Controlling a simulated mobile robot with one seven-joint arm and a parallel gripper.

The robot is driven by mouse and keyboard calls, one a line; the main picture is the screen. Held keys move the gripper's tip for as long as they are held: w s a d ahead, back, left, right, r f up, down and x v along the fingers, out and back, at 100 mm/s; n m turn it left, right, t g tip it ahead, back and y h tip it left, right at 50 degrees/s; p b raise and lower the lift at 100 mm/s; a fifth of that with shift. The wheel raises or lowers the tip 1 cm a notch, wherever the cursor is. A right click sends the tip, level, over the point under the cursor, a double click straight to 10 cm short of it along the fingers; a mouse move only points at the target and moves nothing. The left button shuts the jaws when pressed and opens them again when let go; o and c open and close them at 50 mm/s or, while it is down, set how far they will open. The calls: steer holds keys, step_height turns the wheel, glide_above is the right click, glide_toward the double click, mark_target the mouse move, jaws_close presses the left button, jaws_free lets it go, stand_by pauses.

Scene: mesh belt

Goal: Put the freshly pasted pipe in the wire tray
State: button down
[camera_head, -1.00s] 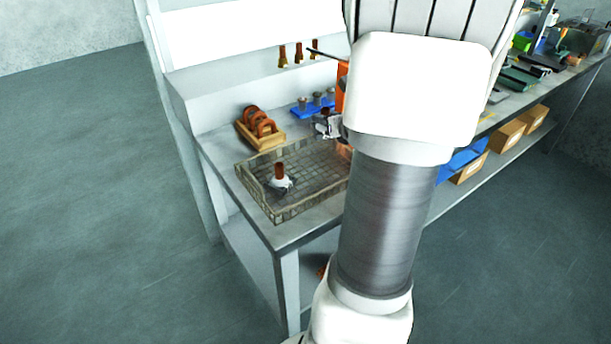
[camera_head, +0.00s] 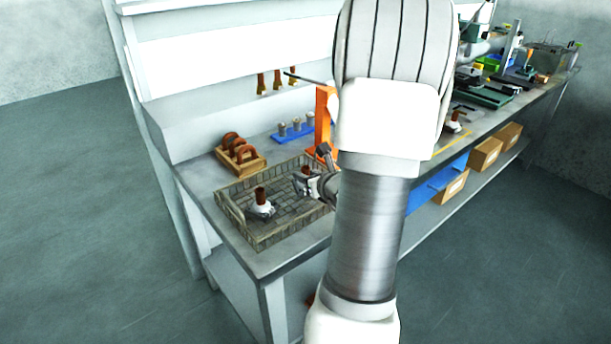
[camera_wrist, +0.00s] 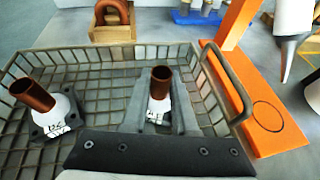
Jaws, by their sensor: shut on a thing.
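The wire tray (camera_head: 262,240) is a grey mesh basket at the near left end of the bench; its rim also shows in the wrist view (camera_wrist: 85,48). My gripper (camera_head: 312,186) is over the right part of the tray, and its fingers (camera_wrist: 160,118) are shut on a pipe (camera_wrist: 161,84). This pipe has a brown upper tube and a white, labelled lower part, and looks about upright. Its lower end is hidden, so I cannot tell whether it touches the tray floor. A similar pipe (camera_head: 262,197) on a dark base stands in the tray to the left (camera_wrist: 34,94).
An orange stand (camera_head: 322,118) rises just behind the tray's right side. A wooden holder (camera_head: 252,166) with brown rings and a blue rack (camera_head: 290,137) with grey cups stand behind the tray. Tray floor is bare between the two pipes.

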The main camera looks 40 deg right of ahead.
steer(key=shift+f, duration=0.1)
steer(key=c, duration=0.7)
jaws_free()
steer(key=shift+s+r, duration=0.2)
steer(key=shift+r, duration=0.05)
steer(key=p+v, duration=0.1)
steer(key=v, duration=1)
steer(key=shift+s+a+r, duration=0.1)
steer(key=shift+s+a, duration=0.05)
steer(key=shift+s, duration=0.1)
